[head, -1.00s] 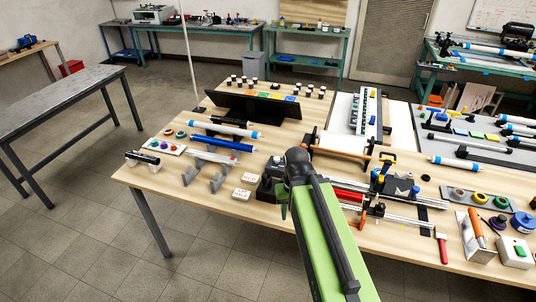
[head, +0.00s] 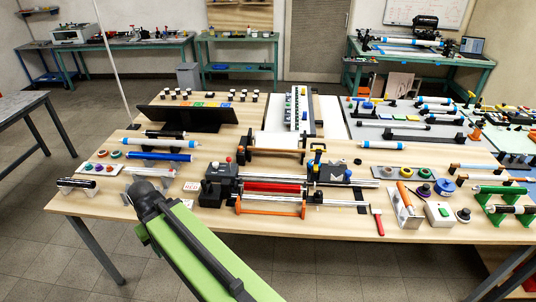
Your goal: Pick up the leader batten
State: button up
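My arm, green with a black end (head: 145,196), reaches in from the bottom and ends over the front left of the wooden table. My gripper's fingers are hidden or too small to read, so I cannot tell whether it is open or shut. I cannot tell for sure which piece is the leader batten. Near the arm's end are a pale rod on stands (head: 150,172), partly covered by the arm, a blue roll (head: 160,156) and a short black rod on a stand (head: 78,183).
A winding machine with a red roller (head: 272,188) stands right of my arm. A black panel (head: 186,117) stands behind. A tray of coloured rings (head: 102,168) is at the left. The right side holds a grey board (head: 412,157) and small tools. Bare floor lies in front.

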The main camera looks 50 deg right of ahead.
aim_at(298, 150)
jog(key=z, duration=0.25)
jog(key=i, duration=1.65)
jog(key=u, duration=0.25)
